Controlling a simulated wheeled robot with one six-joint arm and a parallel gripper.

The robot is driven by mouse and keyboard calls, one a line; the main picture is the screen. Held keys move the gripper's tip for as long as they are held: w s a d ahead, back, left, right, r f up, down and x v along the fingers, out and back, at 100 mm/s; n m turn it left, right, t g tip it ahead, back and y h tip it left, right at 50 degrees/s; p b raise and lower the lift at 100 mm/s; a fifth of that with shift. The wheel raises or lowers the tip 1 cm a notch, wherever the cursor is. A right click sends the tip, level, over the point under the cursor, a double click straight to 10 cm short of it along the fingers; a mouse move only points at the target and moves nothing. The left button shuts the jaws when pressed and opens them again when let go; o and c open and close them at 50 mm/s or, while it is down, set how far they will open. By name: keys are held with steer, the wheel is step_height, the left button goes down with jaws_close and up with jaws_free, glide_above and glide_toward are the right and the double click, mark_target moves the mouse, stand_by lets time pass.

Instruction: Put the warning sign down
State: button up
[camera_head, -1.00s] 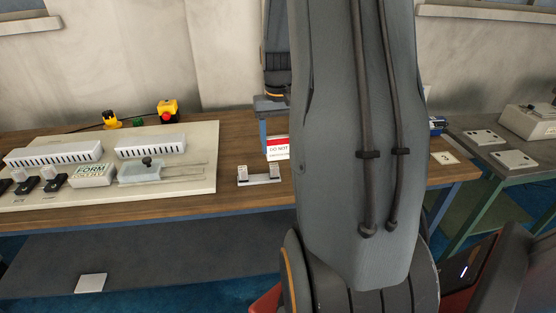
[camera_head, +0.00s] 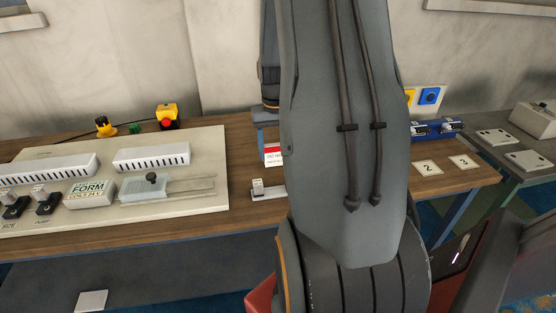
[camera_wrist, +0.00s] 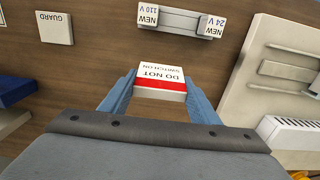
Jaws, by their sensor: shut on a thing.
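The warning sign (camera_wrist: 162,76) is a small white block with a red band and the words "DO NOT SWITCH ON". It shows upside down in the wrist view, between the two blue fingers of my gripper (camera_wrist: 160,88), which are shut on it. In the head view the sign (camera_head: 273,155) shows beside my arm, over the wooden table (camera_head: 240,215). My arm hides most of the gripper there. I cannot tell whether the sign touches the table.
A holder marked "NEW 110 V" and "NEW 24 V" (camera_wrist: 181,20) lies close to the sign. A "GUARD" plate (camera_wrist: 54,27) lies at upper left in the wrist view. The pale panel (camera_head: 215,203) stands left in the head view. Bare wood separates these.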

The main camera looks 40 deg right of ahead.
mark_target(276, 161)
steer(key=shift+f+p, duration=0.4)
steer(key=shift+f, duration=1.75)
steer(key=shift+f, duration=0.15)
steer(key=o, duration=1)
steer(key=shift+o, duration=0.2)
step_height(276, 161, up, 12)
steer(key=shift+r+b, duration=0.1)
steer(key=shift+b, duration=1.1)
steer(key=s+a+f+n, duration=0.1)
steer(key=s+a+n, duration=0.2)
steer(key=a, duration=1.1)
steer(key=s+a+f+n, duration=0.2)
steer(key=s+a, duration=0.4)
steer(key=a, duration=0.8)
steer(key=shift+a+f+n+t, duration=0.2)
steer(key=shift+n+t, duration=0.2)
steer(key=shift+n, duration=0.3)
steer(key=shift+s, duration=0.1)
